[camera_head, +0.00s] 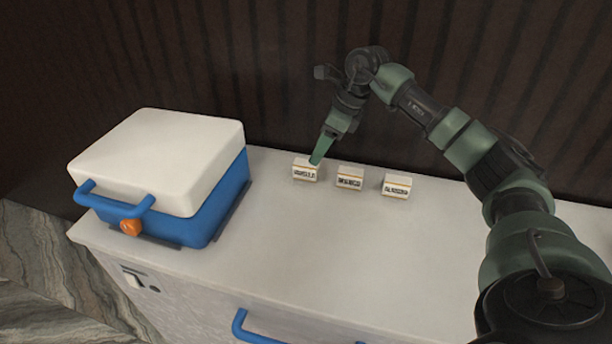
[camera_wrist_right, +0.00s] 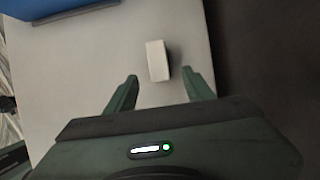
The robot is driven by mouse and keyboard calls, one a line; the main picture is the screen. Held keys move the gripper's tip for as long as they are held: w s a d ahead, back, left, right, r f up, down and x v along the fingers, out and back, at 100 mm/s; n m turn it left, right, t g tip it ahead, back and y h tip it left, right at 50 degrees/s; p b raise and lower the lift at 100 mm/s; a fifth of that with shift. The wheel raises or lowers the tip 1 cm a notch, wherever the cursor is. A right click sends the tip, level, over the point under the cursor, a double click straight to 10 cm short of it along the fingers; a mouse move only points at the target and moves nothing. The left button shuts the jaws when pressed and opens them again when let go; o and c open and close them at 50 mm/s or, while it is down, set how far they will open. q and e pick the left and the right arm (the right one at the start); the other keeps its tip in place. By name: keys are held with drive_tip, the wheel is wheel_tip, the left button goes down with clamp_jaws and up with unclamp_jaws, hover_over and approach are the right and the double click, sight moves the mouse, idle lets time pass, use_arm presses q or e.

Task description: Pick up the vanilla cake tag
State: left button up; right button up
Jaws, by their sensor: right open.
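The left tag (camera_head: 305,173) seems to read "VANILLA", though the print is blurred. My right gripper (camera_head: 318,158) is at this tag, its green finger overlapping the tag's upper right in the head view. In the right wrist view, a plain white block, the tag (camera_wrist_right: 158,61), lies just ahead of my open right gripper (camera_wrist_right: 160,88), roughly between the finger lines. Nothing is between the fingers. My left gripper is not in view.
The middle tag (camera_head: 349,178) and right tag (camera_head: 396,185) stand to the right with small gaps. A blue box with white lid (camera_head: 160,150) and blue handle sits at the left of the counter (camera_head: 300,245). A dark ribbed wall (camera_head: 270,70) rises behind. The front counter is clear.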

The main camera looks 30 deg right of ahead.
sight(307, 162)
drive_tip(key=shift+x, duration=0.95)
drive_tip(key=f, duration=0.1)
drive_tip(key=w+a+f+p, duration=0.1)
drive_tip(key=w+a+f, duration=0.1)
drive_tip(key=shift+f+p, duration=0.3)
drive_tip(key=shift+f, duration=0.05)
drive_tip(key=shift+w+f, duration=0.1)
drive_tip(key=shift+f, duration=0.2)
clamp_jaws()
